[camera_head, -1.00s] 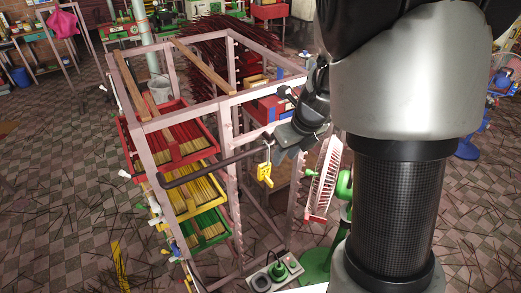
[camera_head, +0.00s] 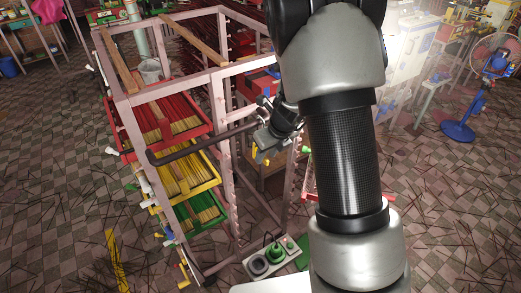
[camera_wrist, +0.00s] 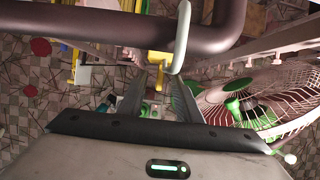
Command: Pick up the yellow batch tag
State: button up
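The yellow batch tag (camera_head: 255,156) hangs below the dark horizontal bar (camera_head: 200,141) on the rack's front. It is small and partly hidden by my gripper (camera_head: 262,150) in the head view. In the wrist view, a pale loop (camera_wrist: 181,40) hangs by the dark bar (camera_wrist: 120,30), and a yellow piece, apparently the tag (camera_wrist: 159,59), shows close to the loop's lower end. My gripper (camera_wrist: 160,85) is open, its two dark fingers apart, pointing toward the loop and yellow piece. I cannot tell whether the tag lies between the fingers.
The rack (camera_head: 222,110) holds red (camera_head: 199,126), yellow (camera_head: 212,176) and green (camera_head: 219,219) trays of sticks. A white fan guard (camera_wrist: 285,95) is close right of my gripper. A control box (camera_head: 268,262) lies low in front. A blue fan (camera_head: 459,131) stands at right.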

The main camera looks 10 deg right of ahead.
jog(key=shift+x, duration=0.75)
jog(key=shift+c, duration=0.4)
grip_shut()
jog(key=shift+r, duration=0.1)
